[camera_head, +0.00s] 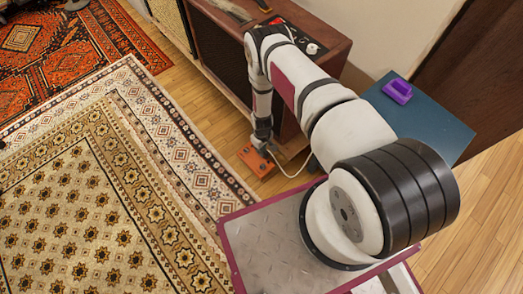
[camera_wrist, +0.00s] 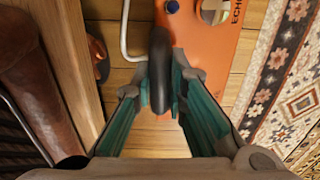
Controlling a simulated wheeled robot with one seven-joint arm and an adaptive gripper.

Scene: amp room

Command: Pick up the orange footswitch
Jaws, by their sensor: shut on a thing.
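The orange footswitch (camera_head: 257,160) is at or just above the wood floor, below my gripper (camera_head: 262,140) and beside the wooden cabinet. In the wrist view the footswitch (camera_wrist: 208,45) shows its orange top, a blue knob and the letters "ECHO". My gripper (camera_wrist: 160,90) is shut at the footswitch's near end, with a dark rounded bar between its teal-padded fingers. The right finger overlaps the orange edge. I cannot tell whether the bar is part of the footswitch or a plug in it. Any gap under the footswitch is hidden.
A white cable (camera_head: 294,173) runs beside the footswitch. A wooden cabinet (camera_head: 222,45) stands close behind my arm. A blue-topped box (camera_head: 437,122) bears a purple object (camera_head: 397,91). A patterned rug (camera_head: 90,210) covers the floor at left.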

